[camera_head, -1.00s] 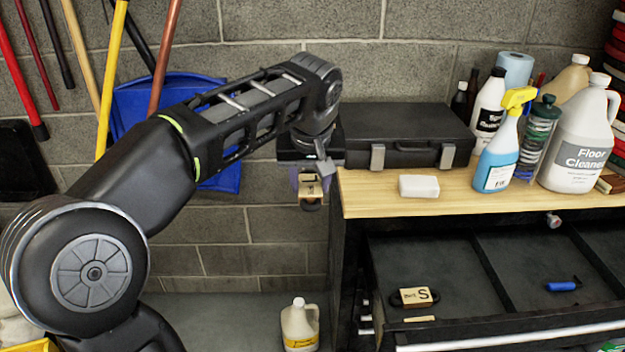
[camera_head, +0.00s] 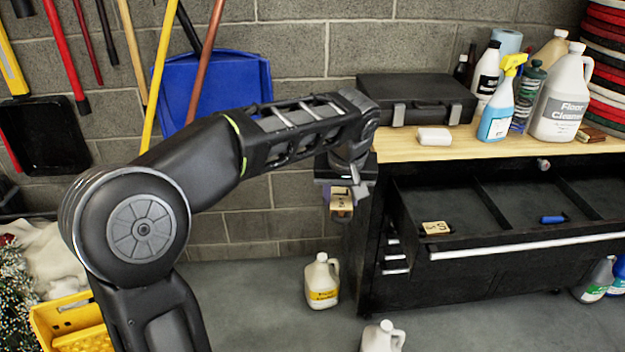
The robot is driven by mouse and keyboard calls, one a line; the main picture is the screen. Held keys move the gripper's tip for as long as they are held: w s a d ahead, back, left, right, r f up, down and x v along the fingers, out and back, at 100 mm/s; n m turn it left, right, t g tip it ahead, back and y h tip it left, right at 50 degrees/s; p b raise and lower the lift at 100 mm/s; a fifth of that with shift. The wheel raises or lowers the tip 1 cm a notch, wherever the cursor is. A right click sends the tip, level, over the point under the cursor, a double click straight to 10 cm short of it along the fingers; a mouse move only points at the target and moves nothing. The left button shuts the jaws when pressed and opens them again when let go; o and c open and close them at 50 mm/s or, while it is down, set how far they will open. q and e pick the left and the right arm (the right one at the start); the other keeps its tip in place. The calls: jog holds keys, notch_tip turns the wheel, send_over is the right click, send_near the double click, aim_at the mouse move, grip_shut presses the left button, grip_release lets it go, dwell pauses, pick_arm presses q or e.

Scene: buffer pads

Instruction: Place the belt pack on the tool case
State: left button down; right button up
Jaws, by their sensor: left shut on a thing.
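The tool case (camera_head: 440,92) is a closed black box with two grey latches. It lies flat at the back left of the wooden bench top. My left gripper (camera_head: 342,194) points down, left of and lower than the bench top in the picture. It is shut on the belt pack (camera_head: 341,204), a small tan and black item with a label, partly hidden by the fingers. A similar tan labelled pack (camera_head: 436,228) lies in the open drawer. My right gripper is out of view.
A white block (camera_head: 434,137) lies in front of the case. Cleaner bottles, including a blue spray bottle (camera_head: 498,110), stand to its right. The open drawer (camera_head: 480,215) juts out below the bench. Jugs (camera_head: 322,282) stand on the floor.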

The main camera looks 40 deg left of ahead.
pick_arm(q)
jog(key=d+f+m+h, duration=0.1)
jog(key=d+f+m, duration=0.1)
jog(key=d+f, duration=0.3)
jog(key=d+f+m, duration=0.2)
jog(key=d+f, duration=0.3)
jog(key=d, duration=0.7)
jog(key=s+d+f+m+h, duration=0.1)
jog(key=d+f+m, duration=0.1)
jog(key=d+f, duration=0.4)
jog(key=shift+d+t+h, duration=0.3)
jog(key=shift+d+t, duration=0.1)
jog(key=shift+d, duration=0.8)
jog(key=shift+s, duration=0.1)
